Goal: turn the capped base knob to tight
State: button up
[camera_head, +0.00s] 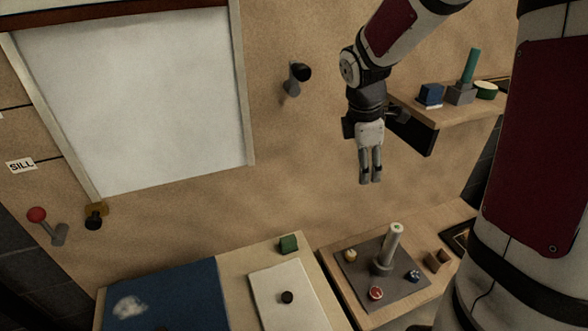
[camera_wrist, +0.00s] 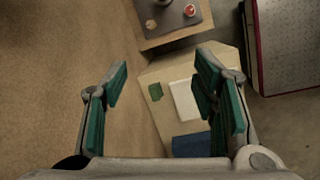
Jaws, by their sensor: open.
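A dark grey base plate (camera_head: 350,267) lies on a wooden counter at lower right in the head view. It carries a pale upright post (camera_head: 391,244), a yellow knob (camera_head: 350,256), a red knob (camera_head: 376,293) with a light mark on top, and a blue-and-white knob (camera_head: 413,275). I cannot tell which is the capped one. My gripper (camera_head: 370,182) hangs fingers-down, empty, above and behind the plate, touching nothing. In the wrist view my gripper (camera_wrist: 167,88) is open with its green pads wide apart. The red knob (camera_wrist: 190,10) and the plate's edge (camera_wrist: 172,22) show at the top.
A wall shelf (camera_head: 425,118) with a blue block (camera_head: 431,94) and a teal cylinder (camera_head: 471,66) is close right of my gripper. A black knob (camera_head: 298,75) sticks out of the wall. A white panel (camera_head: 270,298), green block (camera_head: 288,244) and blue surface (camera_head: 185,295) lie left of the plate.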

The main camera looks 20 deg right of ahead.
jog(key=w+d+f+n+y+b, duration=0.1)
jog(key=w+d+f+n+b, duration=0.2)
jog(key=f, duration=0.7)
jog(key=w+d+f+n+b, duration=0.3)
jog(key=f, duration=0.7)
jog(key=n+y+b, duration=0.2)
jog(key=n+b, duration=0.2)
jog(key=b, duration=0.2)
send_near(352, 254)
jog(key=shift+n, duration=0.3)
jog(key=f+b, duration=0.1)
jog(key=f, duration=0.2)
jog(key=f+b, duration=0.2)
jog(key=f, duration=0.1)
jog(key=w+f+b, duration=0.1)
jog(key=f+b, duration=0.1)
jog(key=f, duration=0.1)
jog(key=shift+a+f, duration=0.15)
jog(key=shift+c, duration=0.6)
jog(key=c, duration=1.1)
